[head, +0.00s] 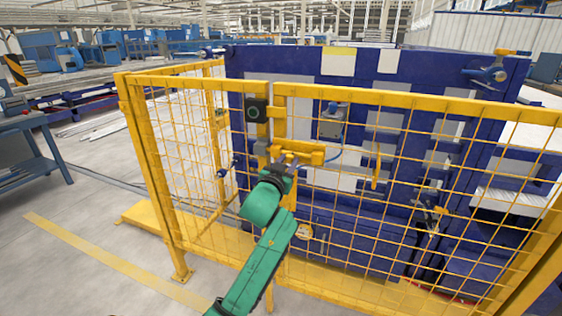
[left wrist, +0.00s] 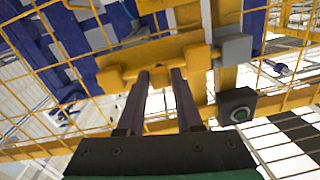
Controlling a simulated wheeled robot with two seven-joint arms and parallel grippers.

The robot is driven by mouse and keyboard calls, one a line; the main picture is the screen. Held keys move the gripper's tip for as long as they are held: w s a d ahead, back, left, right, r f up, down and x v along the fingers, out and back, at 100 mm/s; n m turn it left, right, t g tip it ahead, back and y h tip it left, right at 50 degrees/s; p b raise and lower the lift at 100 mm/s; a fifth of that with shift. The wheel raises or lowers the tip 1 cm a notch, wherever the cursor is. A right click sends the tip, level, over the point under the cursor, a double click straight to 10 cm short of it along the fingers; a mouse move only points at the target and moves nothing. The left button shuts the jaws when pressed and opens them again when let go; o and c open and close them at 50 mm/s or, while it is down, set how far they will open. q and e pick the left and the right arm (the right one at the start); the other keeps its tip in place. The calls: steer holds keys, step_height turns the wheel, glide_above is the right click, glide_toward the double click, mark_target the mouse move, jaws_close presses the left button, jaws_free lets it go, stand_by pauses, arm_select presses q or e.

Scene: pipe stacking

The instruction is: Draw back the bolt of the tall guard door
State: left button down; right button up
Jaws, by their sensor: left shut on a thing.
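The tall guard door (head: 345,200) is yellow-framed wire mesh. Its yellow bolt (head: 305,147) lies across the upper part of the door's edge post. The bolt also shows in the left wrist view (left wrist: 125,72). Beside it is a grey block (head: 261,149) on the neighbouring post, also in the left wrist view (left wrist: 233,47). My left gripper (head: 288,161) is at the bolt; in the left wrist view its two dark fingers (left wrist: 160,76) are shut on the bolt's yellow handle. The fingers partly hide the handle. My right gripper is not in view.
A large blue machine (head: 390,62) stands behind the fence. A blue workbench (head: 30,125) is at the left; the floor (head: 90,220) before it is clear.

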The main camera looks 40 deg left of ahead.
mark_target(306, 157)
arm_select(q)
steer(key=d, duration=0.2)
steer(key=w+d, duration=0.1)
steer(key=d, duration=0.1)
steer(key=shift+w+f, duration=0.1)
steer(key=shift+w, duration=0.1)
steer(key=shift+a, duration=0.15)
steer(key=c, duration=0.6)
jaws_free()
steer(key=shift+o, duration=0.2)
steer(key=shift+w+d, duration=0.1)
steer(key=shift+d, duration=0.1)
steer(key=shift+s, duration=0.35)
steer(key=b+v, duration=0.2)
steer(key=v, duration=1.2)
